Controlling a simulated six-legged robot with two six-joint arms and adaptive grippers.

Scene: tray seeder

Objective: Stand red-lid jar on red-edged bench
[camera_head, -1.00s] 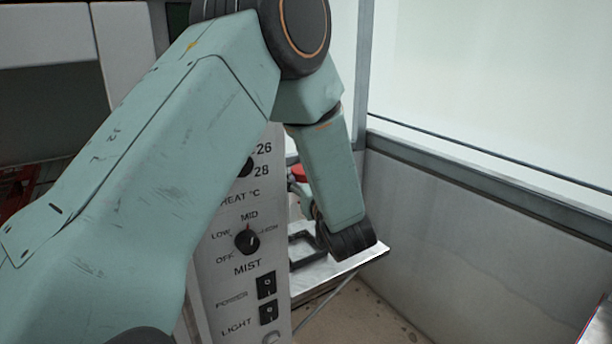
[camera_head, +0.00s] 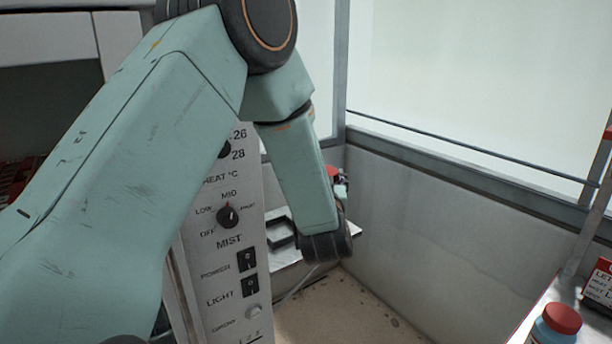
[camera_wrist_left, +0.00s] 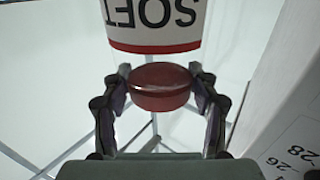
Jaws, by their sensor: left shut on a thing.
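My left gripper (camera_wrist_left: 160,78) is shut on a jar with a round dark-red lid (camera_wrist_left: 162,90). The lid sits between the two fingers in the left wrist view. Just above it there is a white label (camera_wrist_left: 155,28) with upside-down "SOFT" lettering and a red band, seemingly on the jar's body. In the head view a bit of red (camera_head: 333,172) shows past my left forearm, which hides most of the gripper and jar. A second jar with a red lid (camera_head: 562,318) and blue body stands on a pale bench (camera_head: 540,305) at the lower right. My right gripper is not in view.
A grey control panel (camera_head: 215,260) with knobs and switches stands close to my left arm. Behind it is a pale shelf (camera_head: 285,258) with a black frame. A grey wall (camera_head: 440,220) runs below the windows. A red-topped sign (camera_head: 600,280) stands at the right.

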